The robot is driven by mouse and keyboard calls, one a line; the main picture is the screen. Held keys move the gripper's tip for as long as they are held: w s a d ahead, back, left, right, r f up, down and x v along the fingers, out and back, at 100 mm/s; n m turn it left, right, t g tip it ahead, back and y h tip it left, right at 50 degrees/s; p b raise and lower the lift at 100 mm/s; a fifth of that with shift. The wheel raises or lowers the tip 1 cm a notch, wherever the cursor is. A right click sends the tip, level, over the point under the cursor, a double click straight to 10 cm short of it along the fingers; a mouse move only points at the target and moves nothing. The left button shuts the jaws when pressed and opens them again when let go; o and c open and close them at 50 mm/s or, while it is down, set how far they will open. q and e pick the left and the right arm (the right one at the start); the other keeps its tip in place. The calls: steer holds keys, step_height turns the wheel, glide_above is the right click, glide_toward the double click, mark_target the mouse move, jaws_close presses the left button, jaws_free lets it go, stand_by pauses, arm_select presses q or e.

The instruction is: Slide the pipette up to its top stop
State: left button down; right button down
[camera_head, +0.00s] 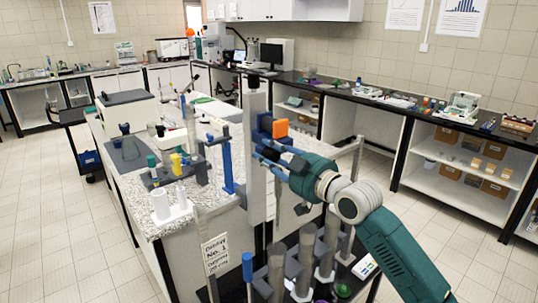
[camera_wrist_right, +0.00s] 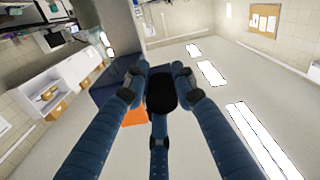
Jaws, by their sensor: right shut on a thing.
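A tall pale grey column (camera_head: 256,177) with a black cap stands at the bench end. A dark blue block with an orange part (camera_head: 280,129) sits on its right side in the upper half. I take this block for the sliding pipette, but no slender pipette tube shows clearly. My right gripper (camera_head: 259,149) reaches it from the right with its blue fingers. In the right wrist view, the gripper's fingers (camera_wrist_right: 166,75) are closed around a black knob (camera_wrist_right: 161,93). The dark blue block (camera_wrist_right: 112,80) and orange part (camera_wrist_right: 133,117) lie just behind. My left gripper is out of view.
Several grey cylinders (camera_head: 306,258) stand low in front, beneath my right arm. A long black-topped counter (camera_head: 410,105) runs behind; the floor at right is clear.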

steer(key=c, duration=1.5)
jaws_free()
steer(key=shift+r, duration=0.6)
steer(key=shift+o, duration=0.2)
steer(key=shift+f, duration=0.3)
steer(key=v, duration=1.2)
steer(key=shift+a, duration=0.1)
